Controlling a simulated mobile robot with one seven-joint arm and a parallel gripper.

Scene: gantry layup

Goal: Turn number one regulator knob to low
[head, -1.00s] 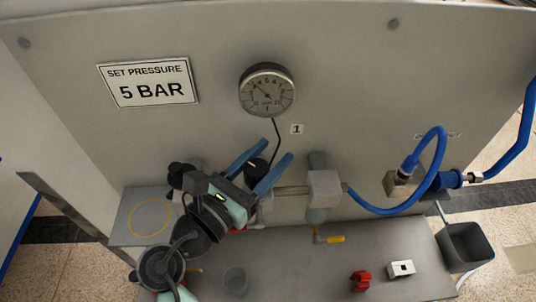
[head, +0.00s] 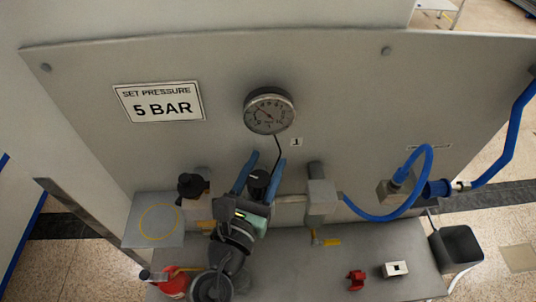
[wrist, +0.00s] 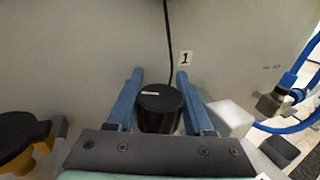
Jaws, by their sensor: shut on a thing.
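The regulator knob (head: 259,178) is a black round knob below the number 1 label (head: 296,142) on the grey panel. In the wrist view the knob (wrist: 160,112) has a short white mark near the left of its top. My gripper (head: 267,161) has its two blue fingers on either side of the knob and is shut on it. In the wrist view the gripper (wrist: 160,75) has the knob between its fingers. The round pressure gauge (head: 269,111) is above. Its needle points to the upper left; its reading is too small to tell.
A "SET PRESSURE 5 BAR" sign (head: 159,101) is at upper left. A black-and-yellow fitting (head: 192,188) stands left of my gripper. A grey block (head: 321,196), yellow-handled valve (head: 325,241) and blue hose (head: 385,213) are to the right. A red part (head: 356,280) and white block (head: 397,269) lie on the shelf.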

